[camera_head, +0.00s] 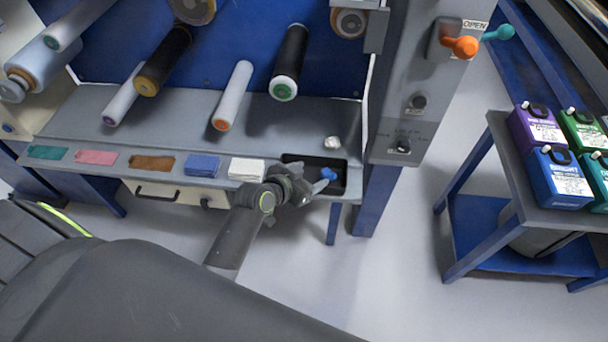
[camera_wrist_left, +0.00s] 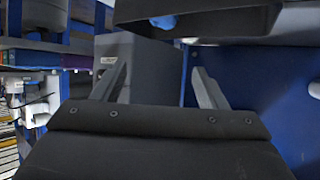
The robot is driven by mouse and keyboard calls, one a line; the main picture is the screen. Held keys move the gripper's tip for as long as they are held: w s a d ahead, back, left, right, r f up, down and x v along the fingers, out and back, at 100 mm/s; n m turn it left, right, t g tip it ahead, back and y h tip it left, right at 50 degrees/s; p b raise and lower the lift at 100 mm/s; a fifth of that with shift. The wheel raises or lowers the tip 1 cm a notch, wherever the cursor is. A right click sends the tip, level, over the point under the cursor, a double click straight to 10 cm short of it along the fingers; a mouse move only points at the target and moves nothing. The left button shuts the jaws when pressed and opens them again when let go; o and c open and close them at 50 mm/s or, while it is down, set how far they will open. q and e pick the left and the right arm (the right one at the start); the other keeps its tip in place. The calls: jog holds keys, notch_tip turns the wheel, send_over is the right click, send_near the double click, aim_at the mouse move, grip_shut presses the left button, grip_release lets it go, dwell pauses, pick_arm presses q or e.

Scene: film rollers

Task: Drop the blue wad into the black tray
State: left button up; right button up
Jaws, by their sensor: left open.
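The black tray (camera_head: 340,163) is set at the right end of the bench's front edge. The blue wad (camera_head: 328,174) shows within the tray's outline, towards its right side. My left gripper (camera_head: 302,186) is at the tray's front left, beside the blue wad, and covers part of the tray. In the left wrist view, the tray (camera_wrist_left: 225,20) crosses the top and the blue wad (camera_wrist_left: 165,21) shows against it. The left gripper's fingers (camera_wrist_left: 160,78) are spread apart with nothing between them. My right gripper is not in view.
A white wad (camera_head: 332,142) lies on the bench behind the tray. Coloured cloths, including a blue one (camera_head: 202,166) and a white one (camera_head: 246,169), line the front edge. Rollers (camera_head: 232,95) hang above the bench. A grey control post (camera_head: 410,90) stands right of the tray.

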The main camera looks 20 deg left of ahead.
pick_arm(q)
jog(key=shift+v, duration=0.95)
jog(key=shift+a, duration=0.1)
jog(key=s+a+f+n+g+y, duration=0.1)
jog(key=s+a+f+y, duration=0.15)
jog(key=s+f, duration=0.4)
jog(key=s+a+f+n+g+y, duration=0.1)
jog(key=s+a+f+g, duration=0.15)
jog(key=f, duration=0.75)
jog(key=s+a+f+n+y, duration=0.1)
jog(key=s+a+f+n, duration=0.1)
jog(key=s+a+f, duration=0.45)
jog(key=s+f+g, duration=0.3)
jog(key=s+f, duration=0.5)
jog(key=s, duration=0.5)
jog(key=s+f+g, duration=0.4)
jog(key=s+f, duration=0.4)
jog(key=s, duration=0.6)
jog(key=shift+d+f, duration=0.2)
jog(key=shift+d, duration=0.15)
jog(key=shift+y, duration=0.25)
